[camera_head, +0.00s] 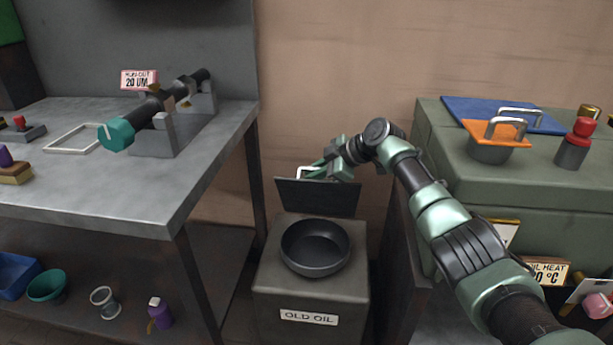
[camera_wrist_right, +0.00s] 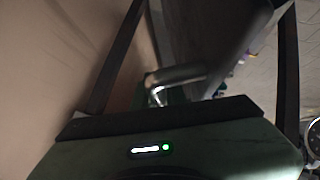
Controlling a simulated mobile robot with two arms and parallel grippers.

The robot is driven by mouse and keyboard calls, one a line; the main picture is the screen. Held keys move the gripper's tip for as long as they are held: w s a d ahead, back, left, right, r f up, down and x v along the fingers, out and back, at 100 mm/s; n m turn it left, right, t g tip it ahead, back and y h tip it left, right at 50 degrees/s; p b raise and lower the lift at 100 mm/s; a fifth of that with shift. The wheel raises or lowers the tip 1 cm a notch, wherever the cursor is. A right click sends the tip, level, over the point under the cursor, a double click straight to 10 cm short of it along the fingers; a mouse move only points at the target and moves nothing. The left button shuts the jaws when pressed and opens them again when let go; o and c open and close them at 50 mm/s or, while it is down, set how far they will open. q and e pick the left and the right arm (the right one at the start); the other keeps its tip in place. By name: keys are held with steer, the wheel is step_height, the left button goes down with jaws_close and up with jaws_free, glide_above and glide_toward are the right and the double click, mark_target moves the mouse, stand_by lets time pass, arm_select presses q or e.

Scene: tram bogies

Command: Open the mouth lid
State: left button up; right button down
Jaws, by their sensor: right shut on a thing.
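The mouth lid (camera_head: 318,197) is a dark flat plate. It stands raised and steeply tilted at the back of the box marked OLD OIL (camera_head: 310,294). The round black mouth (camera_head: 316,247) below it is uncovered. My right gripper (camera_head: 318,171) is at the lid's top edge, shut on the pale metal lid handle (camera_head: 301,172). The handle also shows in the right wrist view (camera_wrist_right: 176,78), where the lid is hard to make out. My left gripper is not in view.
A grey workbench (camera_head: 215,140) with a shaft on supports stands left of the box. A green cabinet (camera_head: 440,150) on the right carries an orange-lidded pot (camera_head: 491,148) and a red-topped cylinder (camera_head: 574,145). A dark upright panel (camera_head: 402,240) stands close to the box's right side.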

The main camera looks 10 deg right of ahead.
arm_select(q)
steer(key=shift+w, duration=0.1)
arm_select(e)
steer(key=shift+w, duration=0.1)
steer(key=c, duration=1.7)
jaws_free()
